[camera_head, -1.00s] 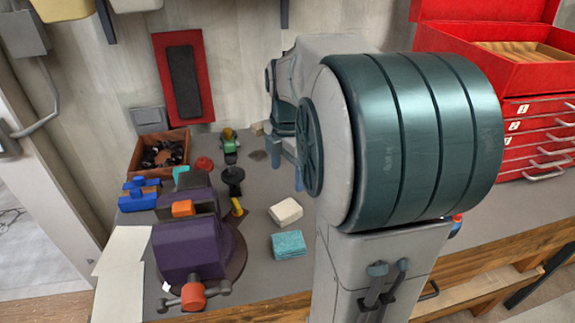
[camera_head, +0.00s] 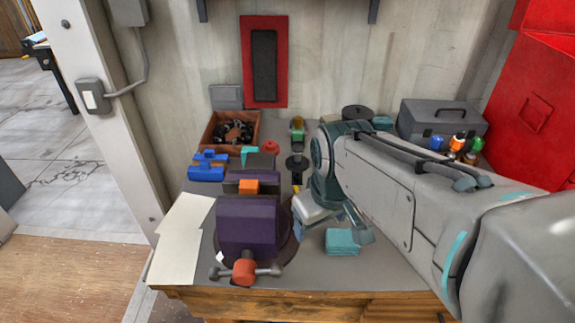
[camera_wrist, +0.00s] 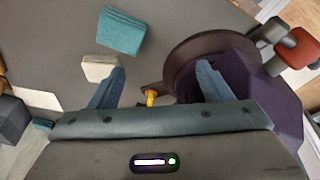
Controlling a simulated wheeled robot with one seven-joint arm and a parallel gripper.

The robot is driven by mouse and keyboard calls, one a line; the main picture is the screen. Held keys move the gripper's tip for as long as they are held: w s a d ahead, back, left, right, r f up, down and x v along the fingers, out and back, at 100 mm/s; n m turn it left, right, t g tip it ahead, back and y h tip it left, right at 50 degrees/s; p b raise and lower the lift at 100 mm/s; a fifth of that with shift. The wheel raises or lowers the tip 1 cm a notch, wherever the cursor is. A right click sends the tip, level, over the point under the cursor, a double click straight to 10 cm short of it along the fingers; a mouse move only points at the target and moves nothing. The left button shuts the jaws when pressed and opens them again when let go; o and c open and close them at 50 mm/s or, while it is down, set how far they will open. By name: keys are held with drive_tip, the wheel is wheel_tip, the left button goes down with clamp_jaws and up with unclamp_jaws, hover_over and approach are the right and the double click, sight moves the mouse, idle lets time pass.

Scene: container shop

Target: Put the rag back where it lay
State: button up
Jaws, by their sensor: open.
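A teal folded cloth (camera_head: 342,242), which looks like the rag, lies flat on the grey bench near its front edge, right of the purple vise (camera_head: 247,225). In the wrist view the cloth (camera_wrist: 120,31) lies beyond the left finger, apart from it. A pale cream block or folded piece (camera_wrist: 99,67) lies beside the left fingertip; whether they touch is unclear. My gripper (camera_wrist: 160,68) is open and empty above the bench, between the cloth and the vise. In the head view my arm hides much of the bench around it.
A yellow-tipped tool (camera_wrist: 150,97) shows between my fingers, near the round vise base (camera_wrist: 190,48). A wooden bin (camera_head: 212,132) and blue parts (camera_head: 208,166) stand back left. A grey toolbox (camera_head: 440,120) and small bottles (camera_head: 457,143) are back right. Pale sheets (camera_head: 180,240) lie left.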

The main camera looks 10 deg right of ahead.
drive_tip(key=shift+s+a+f+m, duration=0.3)
drive_tip(key=shift+s+m, duration=0.15)
drive_tip(key=shift+m, duration=0.25)
drive_tip(key=shift+s+a+f+m, duration=0.3)
drive_tip(key=shift+s+m, duration=0.15)
drive_tip(key=shift+m, duration=0.25)
